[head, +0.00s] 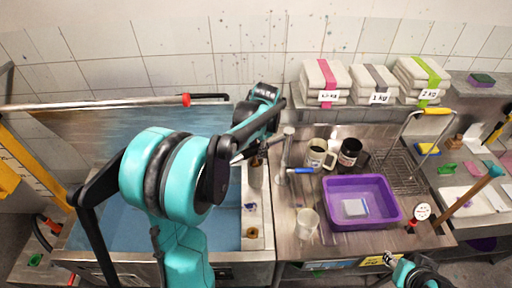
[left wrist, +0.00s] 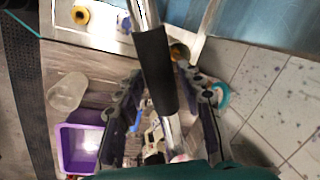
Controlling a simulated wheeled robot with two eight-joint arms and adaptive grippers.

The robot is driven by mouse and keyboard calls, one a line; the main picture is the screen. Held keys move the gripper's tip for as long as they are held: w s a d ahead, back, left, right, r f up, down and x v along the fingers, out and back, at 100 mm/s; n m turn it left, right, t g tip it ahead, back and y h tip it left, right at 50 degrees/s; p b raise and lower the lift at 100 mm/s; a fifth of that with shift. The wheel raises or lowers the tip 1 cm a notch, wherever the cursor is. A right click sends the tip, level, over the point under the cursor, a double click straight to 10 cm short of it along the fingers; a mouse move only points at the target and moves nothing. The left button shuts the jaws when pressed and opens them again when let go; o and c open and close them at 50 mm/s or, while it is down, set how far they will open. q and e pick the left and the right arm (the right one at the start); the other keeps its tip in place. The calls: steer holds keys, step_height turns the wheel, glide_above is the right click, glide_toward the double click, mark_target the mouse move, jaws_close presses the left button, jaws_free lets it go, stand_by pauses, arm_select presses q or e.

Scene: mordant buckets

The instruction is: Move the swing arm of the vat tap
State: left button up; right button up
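The vat tap stands as a metal post (head: 288,150) on the bench edge right of the blue vat. Its swing arm, a metal tube with a black sleeve (left wrist: 155,70), crosses the left wrist view. In the head view the arm's pale tip (head: 238,157) shows beside my forearm, which hides much of the rest. My left gripper (left wrist: 160,75) has its fingers apart, one on each side of the black sleeve, with gaps visible; contact cannot be told. The tap's blue lever (head: 300,171) is right of the post.
The open vat (head: 90,235) lies on the left. A red-ended bar (head: 120,102) runs above the vat's far side. Weight bags (head: 322,80) stand at the back.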

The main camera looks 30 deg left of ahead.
arm_select(q)
jaws_close()
steer(key=shift+s+d, duration=0.1)
